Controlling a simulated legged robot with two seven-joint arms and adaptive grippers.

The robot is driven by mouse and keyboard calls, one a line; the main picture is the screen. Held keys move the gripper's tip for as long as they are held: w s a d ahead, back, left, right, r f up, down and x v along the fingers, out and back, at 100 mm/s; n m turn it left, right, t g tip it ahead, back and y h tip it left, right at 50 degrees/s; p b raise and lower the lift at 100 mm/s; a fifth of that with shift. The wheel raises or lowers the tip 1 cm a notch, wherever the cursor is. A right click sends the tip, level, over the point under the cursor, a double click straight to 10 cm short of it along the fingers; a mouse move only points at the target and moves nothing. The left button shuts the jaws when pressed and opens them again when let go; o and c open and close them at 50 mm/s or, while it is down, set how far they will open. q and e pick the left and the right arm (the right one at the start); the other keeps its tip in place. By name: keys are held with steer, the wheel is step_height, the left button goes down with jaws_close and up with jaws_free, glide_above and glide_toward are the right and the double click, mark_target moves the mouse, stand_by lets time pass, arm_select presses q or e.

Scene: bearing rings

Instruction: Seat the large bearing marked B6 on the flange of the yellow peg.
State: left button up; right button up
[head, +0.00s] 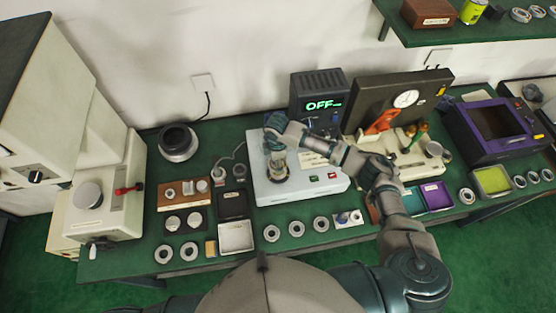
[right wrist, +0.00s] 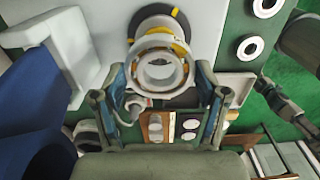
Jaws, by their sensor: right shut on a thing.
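My right gripper (right wrist: 161,76) is shut on a pale metal bearing ring (right wrist: 160,72), which sits between its two fingers in the right wrist view. No B6 mark is legible on it. Yellow parts of the peg (right wrist: 179,48) show just behind the ring, with a dark round base beyond. In the head view my right gripper (head: 274,139) is over the white machine (head: 262,191), above the yellowish peg (head: 279,166) on its dark disc. The gripper partly hides the peg, and I cannot tell whether the ring is around it or touching the flange. My left gripper is not in view.
Several loose rings (head: 296,229) lie along the table front. A white tray (head: 236,237) and a black tray (head: 232,204) stand left of the machine. A box with an OFF display (head: 318,98) stands behind it. A purple device (head: 497,118) is at the right.

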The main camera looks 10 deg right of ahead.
steer(key=shift+a+r, duration=0.1)
steer(key=shift+a, duration=0.15)
steer(key=shift+d+p, duration=0.3)
steer(key=shift+p, duration=0.1)
steer(key=shift+d, duration=0.15)
steer(key=shift+f, duration=0.65)
steer(key=shift+f+b, duration=0.65)
steer(key=shift+f, duration=0.7)
steer(key=o, duration=1.5)
